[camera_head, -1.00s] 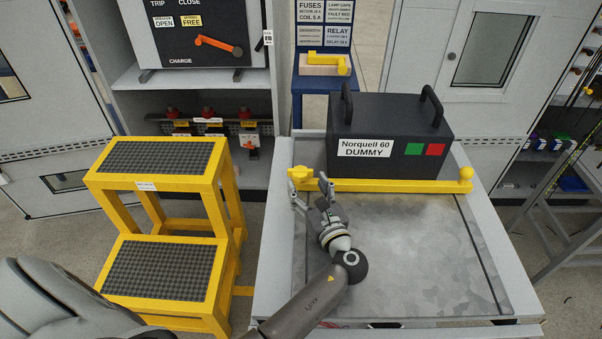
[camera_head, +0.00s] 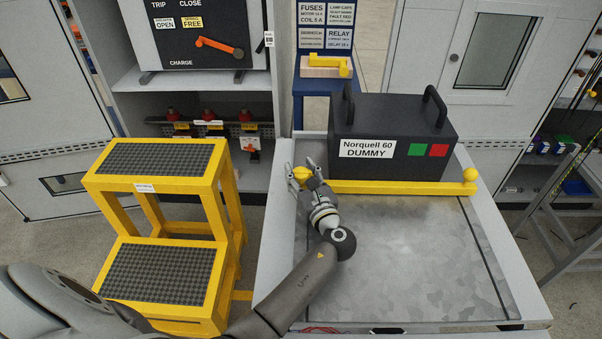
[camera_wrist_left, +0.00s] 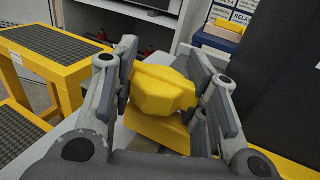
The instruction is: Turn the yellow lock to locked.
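The yellow lock is a faceted yellow knob (camera_head: 302,173) at the left end of a yellow bar (camera_head: 395,187) on the grey table. My left gripper (camera_head: 302,166) is at this knob with a finger on either side of it. In the left wrist view the knob (camera_wrist_left: 163,91) sits between the two fingers of my left gripper (camera_wrist_left: 166,85). The fingers look spread around it; whether the pads touch it is hard to tell. The lock's marks cannot be read. My right gripper is not in view.
A black box labelled "Norquell 60 DUMMY" (camera_head: 392,139) stands behind the bar. A yellow two-step stool (camera_head: 165,235) stands left of the table (camera_head: 275,240). The front tabletop is clear.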

